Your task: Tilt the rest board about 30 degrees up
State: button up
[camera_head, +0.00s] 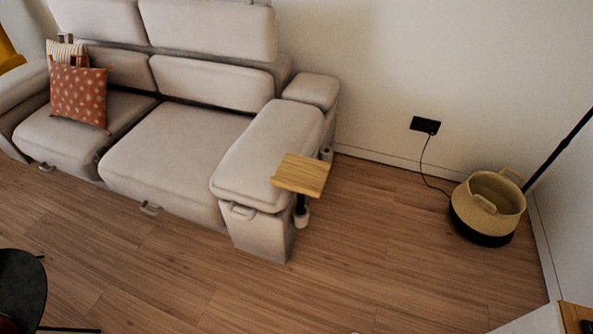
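The rest board (302,174) is a small light wooden board at the right arm of the sofa. It sits on a short dark post (301,204) that rises from a pale cup-shaped holder (302,218) on the outer side of the armrest. The board looks flat or nearly so; its exact tilt is hard to tell from above. Its left edge lies over or close to the armrest top. My gripper is not in view.
The beige sofa (180,150) stands along the back wall, with an orange cushion (80,95). A woven basket (490,198) stands at the right near a dark lamp pole (560,148). A dark chair (20,285) is at lower left. The wooden floor (390,240) right of the sofa is clear.

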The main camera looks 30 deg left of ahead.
aim_at(308, 176)
jog(key=u, duration=0.4)
jog(key=i, duration=0.6)
jog(key=u, duration=0.95)
jog(key=i, duration=0.3)
jog(key=u, duration=0.3)
